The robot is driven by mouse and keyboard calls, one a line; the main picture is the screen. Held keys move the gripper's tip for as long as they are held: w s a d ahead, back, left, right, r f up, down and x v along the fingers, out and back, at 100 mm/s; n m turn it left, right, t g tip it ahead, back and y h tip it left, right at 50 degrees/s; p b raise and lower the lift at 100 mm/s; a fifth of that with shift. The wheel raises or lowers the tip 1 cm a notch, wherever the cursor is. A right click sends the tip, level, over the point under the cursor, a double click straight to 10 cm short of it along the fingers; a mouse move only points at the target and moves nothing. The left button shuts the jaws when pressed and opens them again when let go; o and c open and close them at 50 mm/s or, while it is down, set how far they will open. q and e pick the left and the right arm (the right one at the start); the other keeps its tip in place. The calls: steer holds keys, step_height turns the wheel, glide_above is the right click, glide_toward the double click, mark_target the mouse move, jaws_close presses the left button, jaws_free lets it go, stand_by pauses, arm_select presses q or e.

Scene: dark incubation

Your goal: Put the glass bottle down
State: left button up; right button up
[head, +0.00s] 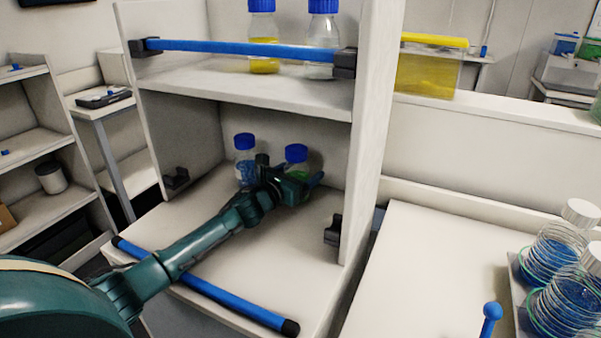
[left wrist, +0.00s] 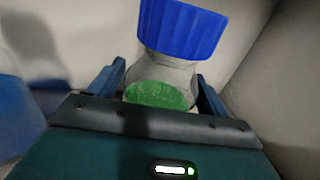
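The glass bottle (head: 299,170) has a blue cap and green contents. It is inside the lower shelf bay, near the back right, and looks upright. My left gripper (head: 303,178) reaches in from the front, its fingers on either side of the bottle. In the left wrist view the bottle (left wrist: 160,74) fills the gap between the fingers, which appear to press on its sides. The gripper hides the lower part of the bottle, so I cannot see whether its base touches the shelf board. My right gripper is not in view.
A second blue-capped bottle (head: 243,165) stands just left in the same bay. The side wall (head: 365,130) is close on the right. A blue bar (head: 215,297) lies across the front of the lower board. Bottles stand on the upper shelf (head: 230,85).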

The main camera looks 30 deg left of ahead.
arm_select(q)
steer(key=shift+o, duration=0.3)
steer(key=shift+r, duration=0.2)
steer(key=shift+s+f, duration=0.15)
steer(key=shift+s, duration=0.1)
steer(key=s, duration=0.3)
steer(key=s+a+b, duration=0.1)
steer(key=s, duration=0.6)
steer(key=shift+a, duration=0.3)
steer(key=shift+s+b, duration=0.3)
steer(key=shift+s, duration=0.4)
steer(key=shift+a, duration=0.1)
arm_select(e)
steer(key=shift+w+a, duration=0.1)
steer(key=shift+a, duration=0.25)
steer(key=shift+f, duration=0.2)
